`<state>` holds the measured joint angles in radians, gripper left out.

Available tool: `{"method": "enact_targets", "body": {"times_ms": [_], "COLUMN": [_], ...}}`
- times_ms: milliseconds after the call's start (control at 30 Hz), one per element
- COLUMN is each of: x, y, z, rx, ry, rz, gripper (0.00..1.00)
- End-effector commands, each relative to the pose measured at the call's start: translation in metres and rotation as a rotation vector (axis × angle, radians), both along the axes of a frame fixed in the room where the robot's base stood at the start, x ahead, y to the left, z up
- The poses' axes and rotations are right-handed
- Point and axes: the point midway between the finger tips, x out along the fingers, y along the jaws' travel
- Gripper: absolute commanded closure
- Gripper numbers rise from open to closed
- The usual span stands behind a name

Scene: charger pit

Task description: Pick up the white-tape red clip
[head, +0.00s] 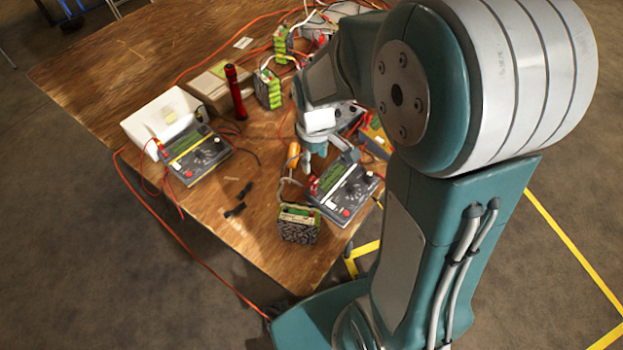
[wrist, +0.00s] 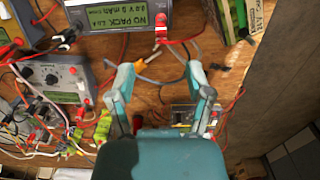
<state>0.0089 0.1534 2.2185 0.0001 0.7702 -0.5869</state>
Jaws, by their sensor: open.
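A red clip (wrist: 160,32) with a pale band near its top shows in the wrist view, at the edge of the charger whose screen reads NO PACK. In the head view a small red clip (head: 314,186) sits at the left edge of the right charger; its tape is too small to make out. My gripper (wrist: 160,78) is open, with its two teal fingers apart and nothing held. The red clip lies beyond the fingertips, roughly between their lines. In the head view my gripper (head: 314,153) hangs over the table just behind the right charger, partly hidden by my arm.
The right charger (head: 345,190) and a battery pack (head: 298,226) stand near the table edge. An orange-tipped item (wrist: 146,62) lies by the left finger. A left charger (head: 197,153), red flashlight (head: 236,93), green packs (head: 267,90) and loose cables surround. Bare wood is at front left.

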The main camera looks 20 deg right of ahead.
Motion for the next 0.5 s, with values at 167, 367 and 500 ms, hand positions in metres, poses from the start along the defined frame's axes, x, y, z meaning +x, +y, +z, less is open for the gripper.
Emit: {"method": "enact_targets", "body": {"times_ms": [167,367,500], "x": [-0.001,-0.001,0.000], "y": [0.000,0.001,0.004], "z": [-0.027,-0.044,-0.067], "rx": [0.000,0.000,-0.001], "ry": [0.004,0.004,0.004], "rz": [-0.001,-0.001,-0.001], "gripper": [0.34,0.34,0.34]}}
